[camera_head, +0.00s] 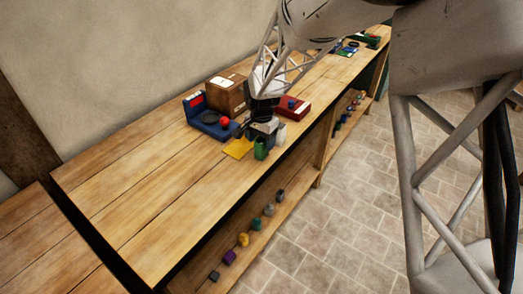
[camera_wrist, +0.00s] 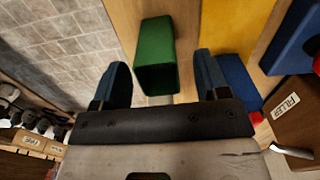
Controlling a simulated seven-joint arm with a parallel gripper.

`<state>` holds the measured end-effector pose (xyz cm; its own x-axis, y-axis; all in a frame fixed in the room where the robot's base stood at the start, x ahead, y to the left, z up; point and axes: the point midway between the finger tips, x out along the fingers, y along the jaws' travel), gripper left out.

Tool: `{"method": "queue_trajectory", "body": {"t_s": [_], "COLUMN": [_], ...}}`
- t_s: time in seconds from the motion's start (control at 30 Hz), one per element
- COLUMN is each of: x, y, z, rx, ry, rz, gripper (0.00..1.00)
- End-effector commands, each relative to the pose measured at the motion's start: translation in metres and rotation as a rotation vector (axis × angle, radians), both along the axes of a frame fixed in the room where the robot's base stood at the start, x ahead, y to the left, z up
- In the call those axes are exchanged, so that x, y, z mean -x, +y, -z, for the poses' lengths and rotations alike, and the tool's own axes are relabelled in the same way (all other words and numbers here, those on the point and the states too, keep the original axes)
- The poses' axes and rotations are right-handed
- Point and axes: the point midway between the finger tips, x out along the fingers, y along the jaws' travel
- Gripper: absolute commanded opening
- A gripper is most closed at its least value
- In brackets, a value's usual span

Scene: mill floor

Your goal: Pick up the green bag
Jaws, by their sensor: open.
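The green bag (camera_head: 260,151) stands upright near the front edge of the wooden bench in the head view. In the wrist view my gripper (camera_wrist: 160,82) has one blue finger on each side of the bag, with gaps showing. Whether either finger touches the bag cannot be told.
A yellow flat piece (camera_head: 238,147) lies just left of the bag. A blue stand (camera_head: 205,120) with a red ball (camera_head: 224,121), a cardboard box (camera_head: 228,94) and a red box (camera_head: 291,106) stand behind. A whitish item (camera_head: 281,133) is close on the right. The bench's left part is clear.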

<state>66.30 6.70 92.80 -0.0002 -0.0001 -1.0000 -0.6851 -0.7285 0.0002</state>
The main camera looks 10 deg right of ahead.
Motion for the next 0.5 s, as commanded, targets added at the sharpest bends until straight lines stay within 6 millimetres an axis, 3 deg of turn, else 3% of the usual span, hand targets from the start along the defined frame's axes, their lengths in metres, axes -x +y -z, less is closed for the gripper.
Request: {"method": "queue_trajectory", "body": {"t_s": [0.3,0.5], "x": [0.002,0.001], "y": [0.000,0.000], "z": [0.032,0.036], "rx": [0.000,0.000], "ry": [0.000,-0.001], "rz": [0.000,0.000], "gripper": [0.68,0.68]}}
